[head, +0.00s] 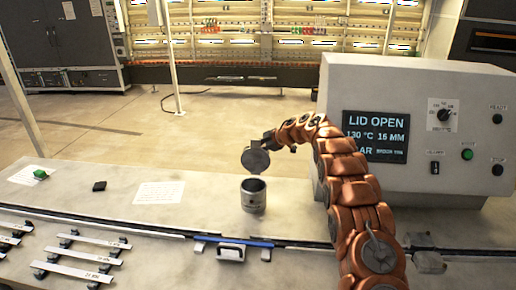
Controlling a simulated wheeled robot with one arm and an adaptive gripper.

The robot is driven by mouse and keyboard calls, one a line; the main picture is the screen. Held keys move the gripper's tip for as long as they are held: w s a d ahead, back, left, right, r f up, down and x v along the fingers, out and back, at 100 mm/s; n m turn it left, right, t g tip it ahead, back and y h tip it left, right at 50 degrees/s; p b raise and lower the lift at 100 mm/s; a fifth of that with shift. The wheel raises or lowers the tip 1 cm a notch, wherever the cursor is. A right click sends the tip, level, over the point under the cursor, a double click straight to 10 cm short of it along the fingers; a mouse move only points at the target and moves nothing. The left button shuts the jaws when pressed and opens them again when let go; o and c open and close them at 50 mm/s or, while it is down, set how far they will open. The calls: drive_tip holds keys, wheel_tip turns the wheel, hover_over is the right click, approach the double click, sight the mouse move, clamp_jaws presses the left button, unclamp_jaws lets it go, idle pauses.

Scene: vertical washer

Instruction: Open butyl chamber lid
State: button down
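The butyl chamber (253,197) is a small grey metal cylinder standing upright on the pale bench, with its round top showing dark and open. A round grey lid (256,160) stands up on edge just above and behind the chamber's rim. My gripper (268,142) is at the lid's upper right edge, at the end of my copper-coloured arm. The fingers are small and dark here, and I cannot tell whether they grip the lid or only touch it. Any hinge is too small to make out.
A grey control box (400,95) stands at the right, its screen (375,136) reading "LID OPEN", 130 °C and 16 MM. A blue strip with a clamp (231,252) lies in front of the chamber. Labelled metal bars (75,268) lie front left. The bench left of the chamber is mostly clear.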

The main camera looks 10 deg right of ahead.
drive_tip(key=shift+w+f, duration=0.1)
drive_tip(key=shift+f, duration=0.05)
idle(0.5)
drive_tip(key=c, duration=1.5)
unclamp_jaws()
drive_tip(key=shift+o, duration=0.8)
drive_tip(key=shift+w+f, duration=0.2)
drive_tip(key=shift+f, duration=0.05)
drive_tip(key=shift+o, duration=0.7)
drive_tip(key=shift+s, duration=0.1)
drive_tip(key=shift+d+r, duration=0.1)
drive_tip(key=v, duration=1.1)
drive_tip(key=shift+s+r, duration=0.25)
drive_tip(key=shift+r, duration=0.1)
